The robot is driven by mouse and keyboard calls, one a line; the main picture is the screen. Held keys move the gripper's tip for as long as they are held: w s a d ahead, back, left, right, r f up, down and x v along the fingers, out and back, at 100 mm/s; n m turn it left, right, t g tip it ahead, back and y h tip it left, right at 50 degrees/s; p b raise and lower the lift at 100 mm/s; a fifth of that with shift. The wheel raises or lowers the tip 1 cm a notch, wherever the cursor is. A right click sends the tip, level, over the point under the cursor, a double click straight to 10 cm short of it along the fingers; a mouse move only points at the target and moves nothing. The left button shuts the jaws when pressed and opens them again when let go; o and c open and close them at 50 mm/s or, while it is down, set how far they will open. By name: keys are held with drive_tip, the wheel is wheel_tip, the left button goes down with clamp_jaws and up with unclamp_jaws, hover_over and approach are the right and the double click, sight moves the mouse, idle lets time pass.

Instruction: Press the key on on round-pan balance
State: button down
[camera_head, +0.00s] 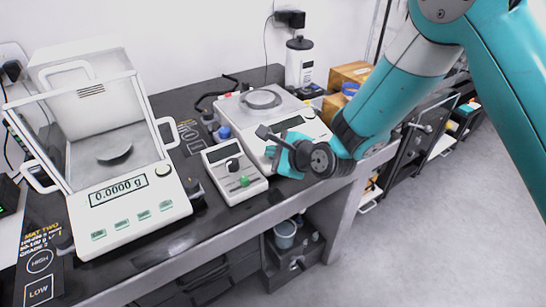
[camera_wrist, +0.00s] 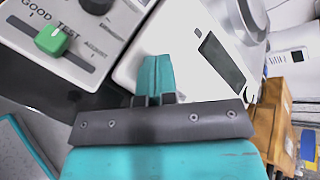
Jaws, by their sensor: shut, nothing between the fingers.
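The round-pan balance (camera_head: 249,126) is a white box on the dark bench with a round metal pan (camera_head: 262,99) and a dark, blank display (camera_head: 291,124). A small round key (camera_head: 310,113) sits right of the display. In the wrist view, the balance (camera_wrist: 185,55) lies ahead of the fingers, its display (camera_wrist: 222,62) is to their right, and the key (camera_wrist: 249,94) is partly hidden by my gripper's body. My gripper (camera_head: 281,160) is shut and empty at the balance's front side. In the wrist view its teal fingertips (camera_wrist: 155,62) overlap the balance's near edge; contact cannot be told.
A tester box (camera_head: 235,170) with a green slider stands close left of my gripper. A draft-shield balance (camera_head: 130,212) reading 0.0000 g is farther left. A white bottle (camera_head: 299,64) and cardboard boxes (camera_head: 350,75) are behind. Floor at right is clear.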

idle(0.4)
drive_tip(key=shift+s+d+r+p, duration=0.15)
drive_tip(key=shift+s+r+p, duration=0.05)
drive_tip(key=shift+r+p, duration=0.5)
drive_tip(key=shift+r, duration=0.1)
drive_tip(key=r+p, duration=0.2)
drive_tip(key=r, duration=0.1)
drive_tip(key=s+r+p, duration=0.1)
drive_tip(key=shift+s+d+r+p, duration=0.1)
drive_tip(key=shift+d+r+p, duration=0.2)
drive_tip(key=shift+d+p, duration=0.1)
idle(0.5)
